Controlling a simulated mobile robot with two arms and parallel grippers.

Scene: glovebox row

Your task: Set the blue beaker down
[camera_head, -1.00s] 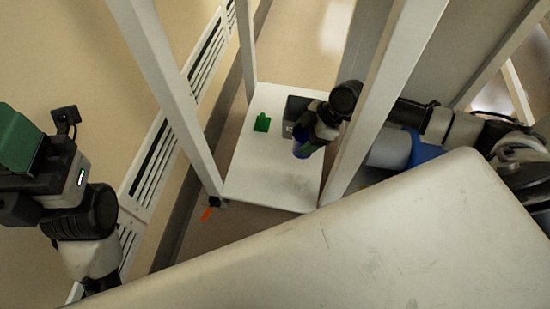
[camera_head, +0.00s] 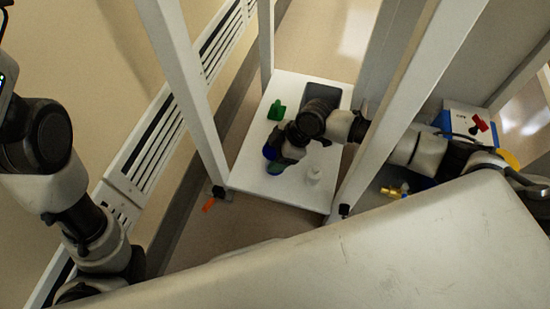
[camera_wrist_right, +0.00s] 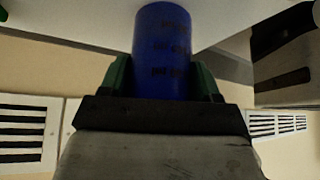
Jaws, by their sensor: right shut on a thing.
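The blue beaker (camera_head: 269,153) is held in my right gripper (camera_head: 276,160) over the left part of the white shelf (camera_head: 255,178). In the right wrist view the blue beaker (camera_wrist_right: 162,45) stands between the two green fingers of the right gripper (camera_wrist_right: 164,80), which are shut on it. Dark markings show on its side. Its far end overlaps the white shelf surface in that view; I cannot tell whether it touches. My left arm shows at the left of the head view, but its gripper is outside the frame.
A green object (camera_head: 276,110) is on the shelf behind the beaker. White frame posts (camera_head: 182,80) flank the shelf. The shelf's front area is clear.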

